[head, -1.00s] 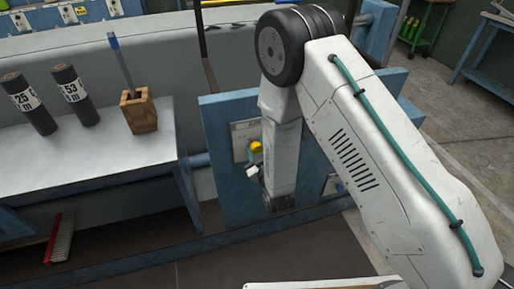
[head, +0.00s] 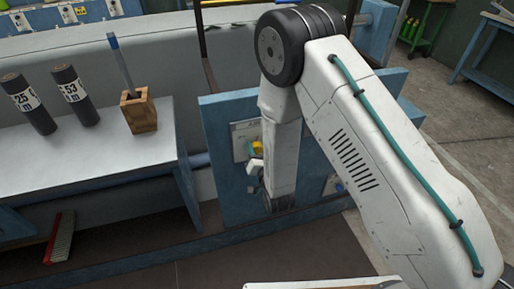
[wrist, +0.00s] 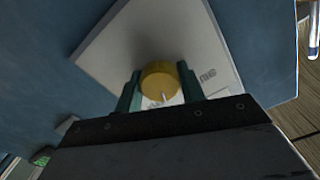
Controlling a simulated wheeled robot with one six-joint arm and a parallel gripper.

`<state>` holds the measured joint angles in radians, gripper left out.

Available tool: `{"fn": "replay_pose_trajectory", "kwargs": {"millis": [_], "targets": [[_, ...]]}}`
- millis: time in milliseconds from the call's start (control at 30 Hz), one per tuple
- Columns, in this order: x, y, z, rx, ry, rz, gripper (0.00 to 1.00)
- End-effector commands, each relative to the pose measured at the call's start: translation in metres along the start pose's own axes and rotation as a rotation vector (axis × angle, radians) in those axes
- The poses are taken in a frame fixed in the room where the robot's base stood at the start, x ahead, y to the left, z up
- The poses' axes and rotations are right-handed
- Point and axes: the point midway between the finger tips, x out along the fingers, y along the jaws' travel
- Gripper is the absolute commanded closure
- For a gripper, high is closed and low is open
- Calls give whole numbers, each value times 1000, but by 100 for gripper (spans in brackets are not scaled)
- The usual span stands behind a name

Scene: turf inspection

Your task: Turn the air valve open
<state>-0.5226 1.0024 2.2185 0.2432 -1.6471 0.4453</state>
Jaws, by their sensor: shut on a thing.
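The air valve's yellow knob (wrist: 160,80) shows in the wrist view between the two green fingers of my gripper (wrist: 160,92). The fingers are shut on it, one at each side. A small pale pointer shows on the knob's near face. The knob stands on a light square plate (wrist: 115,50) with dark lettering at its right. In the head view the yellow knob (head: 257,147) is a small patch beside my arm, on the plate (head: 241,137) of the blue panel (head: 222,180). My gripper is mostly hidden there by my own arm.
A grey table (head: 90,150) at the left holds two dark labelled cylinders (head: 72,95) and a wooden holder (head: 138,112) with a blue-tipped stick. A red brush (head: 60,238) leans below it. A second fitting (head: 333,185) sits on the panel right of my arm.

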Motion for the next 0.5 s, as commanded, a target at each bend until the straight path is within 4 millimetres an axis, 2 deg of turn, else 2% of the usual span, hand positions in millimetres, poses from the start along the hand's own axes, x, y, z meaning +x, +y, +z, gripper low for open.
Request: {"fn": "replay_pose_trajectory", "kwargs": {"millis": [200, 500], "targets": [[0, 0, -1, 191, 4, 0, 84], [0, 0, -1, 386, 4, 0, 84]]}}
